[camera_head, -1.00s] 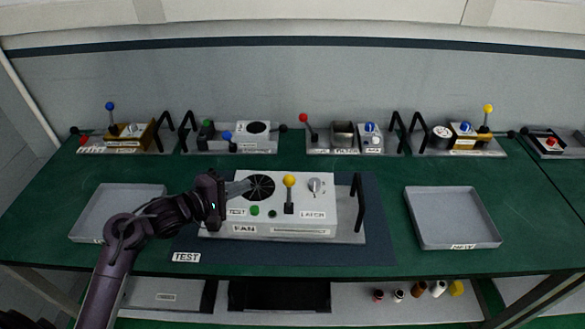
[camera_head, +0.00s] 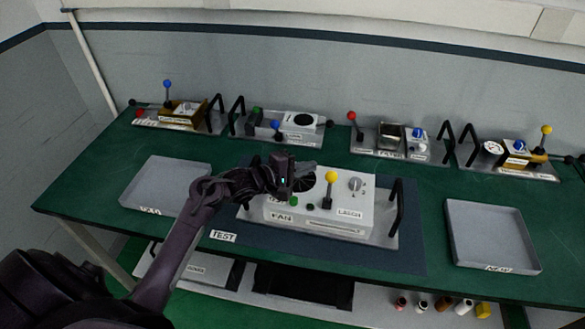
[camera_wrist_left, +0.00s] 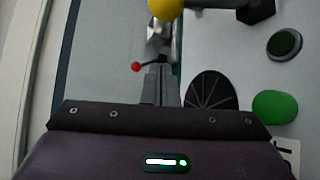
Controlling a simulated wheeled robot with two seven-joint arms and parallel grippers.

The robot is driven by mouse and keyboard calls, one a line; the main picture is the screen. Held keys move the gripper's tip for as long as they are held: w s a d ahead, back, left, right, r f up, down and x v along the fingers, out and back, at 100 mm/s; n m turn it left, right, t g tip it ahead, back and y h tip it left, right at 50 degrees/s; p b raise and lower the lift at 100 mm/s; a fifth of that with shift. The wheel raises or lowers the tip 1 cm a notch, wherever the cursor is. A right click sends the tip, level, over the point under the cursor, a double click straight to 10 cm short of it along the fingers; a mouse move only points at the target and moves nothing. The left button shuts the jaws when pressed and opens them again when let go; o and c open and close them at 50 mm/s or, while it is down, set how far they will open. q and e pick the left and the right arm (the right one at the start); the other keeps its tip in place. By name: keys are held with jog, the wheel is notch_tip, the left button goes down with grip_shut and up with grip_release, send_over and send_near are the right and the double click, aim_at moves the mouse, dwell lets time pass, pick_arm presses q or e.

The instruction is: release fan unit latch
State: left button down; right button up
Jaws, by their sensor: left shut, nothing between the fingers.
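The fan unit (camera_head: 285,206) is a white box labelled FAN on a grey plate, lying on a dark mat. On its top are a round black fan grille (camera_wrist_left: 210,97), a yellow-ball lever (camera_head: 331,177), a grey knob (camera_head: 355,185) and a green button (camera_wrist_left: 275,106). A LATCH label (camera_head: 349,212) sits in front of the knob. My left gripper (camera_head: 308,168) is shut and empty above the grille, left of the yellow ball, and hides part of the grille. In the left wrist view its fingers (camera_wrist_left: 161,84) are together, apart from the yellow ball (camera_wrist_left: 166,7). My right gripper is out of view.
A black handle (camera_head: 397,207) stands at the unit's right end. Empty grey trays lie left (camera_head: 165,184) and right (camera_head: 490,235) on the green table. Several other units line the back. Bare green table (camera_head: 425,190) lies between the mat and the right tray.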

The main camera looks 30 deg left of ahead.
aim_at(330, 186)
pick_arm(q)
jog(key=shift+r+x, duration=0.2)
jog(key=shift+x, duration=0.7)
jog(key=shift+w+d+p, duration=0.1)
jog(key=shift+d+p, duration=0.3)
jog(key=shift+p, duration=0.1)
jog(key=shift+s+d+r+p, duration=0.2)
jog(key=shift+s+d+p, duration=0.25)
jog(key=shift+s, duration=0.15)
jog(key=shift+s+d+r+p, duration=0.15)
jog(key=shift+s+d+p, duration=0.25)
jog(key=shift+s, duration=0.15)
jog(key=shift+s+d, duration=0.2)
jog(key=shift+s, duration=0.05)
jog(key=shift+w+f, duration=0.1)
jog(key=shift+w, duration=0.05)
